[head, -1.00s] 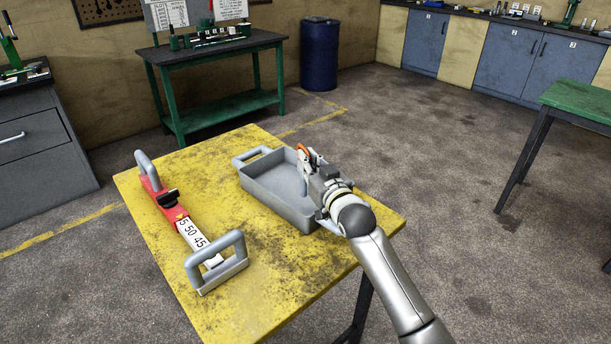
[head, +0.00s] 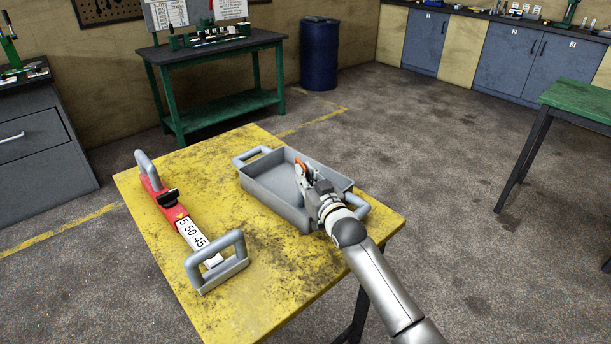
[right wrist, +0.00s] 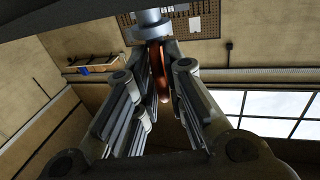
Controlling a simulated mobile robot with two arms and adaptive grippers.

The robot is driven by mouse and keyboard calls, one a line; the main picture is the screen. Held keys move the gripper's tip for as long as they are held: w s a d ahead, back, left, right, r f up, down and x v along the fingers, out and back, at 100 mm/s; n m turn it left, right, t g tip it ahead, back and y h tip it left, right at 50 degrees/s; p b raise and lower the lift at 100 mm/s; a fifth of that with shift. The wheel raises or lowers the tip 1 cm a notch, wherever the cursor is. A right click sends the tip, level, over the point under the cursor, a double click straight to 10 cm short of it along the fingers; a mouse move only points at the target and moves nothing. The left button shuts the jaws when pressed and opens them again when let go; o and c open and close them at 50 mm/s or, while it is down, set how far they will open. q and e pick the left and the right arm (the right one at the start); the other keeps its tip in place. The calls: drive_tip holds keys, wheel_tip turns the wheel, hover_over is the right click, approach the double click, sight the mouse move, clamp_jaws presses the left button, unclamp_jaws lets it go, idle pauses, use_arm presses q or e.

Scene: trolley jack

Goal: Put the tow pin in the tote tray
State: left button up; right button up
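The tow pin shows as an orange part (head: 299,162) at the tip of my right gripper (head: 304,174) in the head view. In the right wrist view, its copper-orange part (right wrist: 159,68) sits between the closed-in fingers of my right gripper (right wrist: 160,82), with a grey round part (right wrist: 149,24) just beyond the fingertips. The grey tote tray (head: 262,189) lies on the yellow table. My right gripper is over the tray's inside, reaching across its right side. The pin's lower end is hidden by the gripper, so contact with the tray floor cannot be told. My left gripper is out of view.
A red tool with grey handles and a numbered white scale (head: 191,234) lies on the table (head: 262,278) left of the tray. The tabletop between them is clear. A green bench (head: 223,102) and a blue barrel (head: 319,55) stand behind.

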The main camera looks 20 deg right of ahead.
drive_tip(key=o, duration=0.3)
drive_tip(key=shift+o, duration=0.2)
drive_tip(key=shift+r, duration=0.2)
drive_tip(key=shift+s+f, duration=0.1)
drive_tip(key=shift+s, duration=0.25)
drive_tip(key=s, duration=1.1)
drive_tip(key=shift+s+d, duration=0.15)
drive_tip(key=shift+d, duration=0.2)
drive_tip(key=shift+f, duration=0.15)
